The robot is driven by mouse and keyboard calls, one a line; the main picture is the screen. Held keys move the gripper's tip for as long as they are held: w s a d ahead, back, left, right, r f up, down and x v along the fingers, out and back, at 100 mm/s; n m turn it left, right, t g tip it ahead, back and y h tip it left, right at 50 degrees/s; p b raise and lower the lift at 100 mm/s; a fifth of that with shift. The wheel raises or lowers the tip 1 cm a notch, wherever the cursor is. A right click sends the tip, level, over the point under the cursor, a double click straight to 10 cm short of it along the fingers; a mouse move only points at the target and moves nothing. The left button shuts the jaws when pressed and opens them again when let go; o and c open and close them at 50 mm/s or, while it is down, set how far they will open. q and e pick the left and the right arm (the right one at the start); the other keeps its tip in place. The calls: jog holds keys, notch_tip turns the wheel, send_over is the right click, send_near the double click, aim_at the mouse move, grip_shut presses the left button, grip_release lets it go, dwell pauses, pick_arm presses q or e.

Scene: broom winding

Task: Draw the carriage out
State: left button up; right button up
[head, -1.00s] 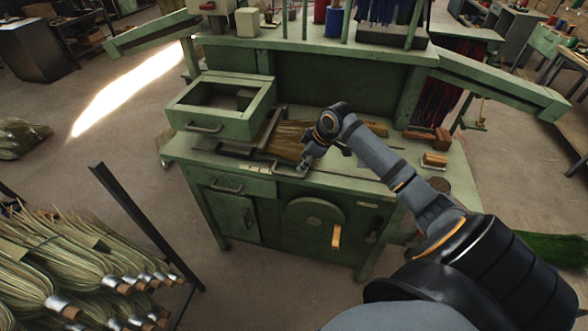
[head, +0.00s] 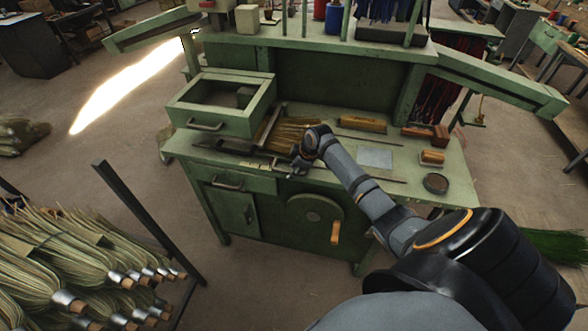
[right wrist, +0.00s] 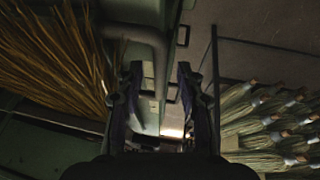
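On the green bench, a dark metal frame with a low bar, which looks like the carriage (head: 232,147), sits in front of the raised green drawer box. Straw bristles (head: 292,130) lie beside it, and also fill the upper left of the right wrist view (right wrist: 50,60). My right gripper (head: 299,168) is at the bench's front edge, just in front of the straw. In the right wrist view its two fingers (right wrist: 158,85) stand apart. A bent grey handle bar (right wrist: 145,36) reaches down toward the gap between them; whether it touches a finger is unclear. My left gripper is out of view.
The green drawer box (head: 225,124) stands at the bench's left. A grey plate (head: 375,158), wooden blocks (head: 431,157) and a round dark tin (head: 436,183) lie to the right. A crank with a wooden handle (head: 335,233) is on the bench front. Bundled brooms (head: 60,240) are at lower left.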

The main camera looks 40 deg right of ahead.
grip_shut()
jog(key=shift+d, duration=0.1)
dwell(0.3)
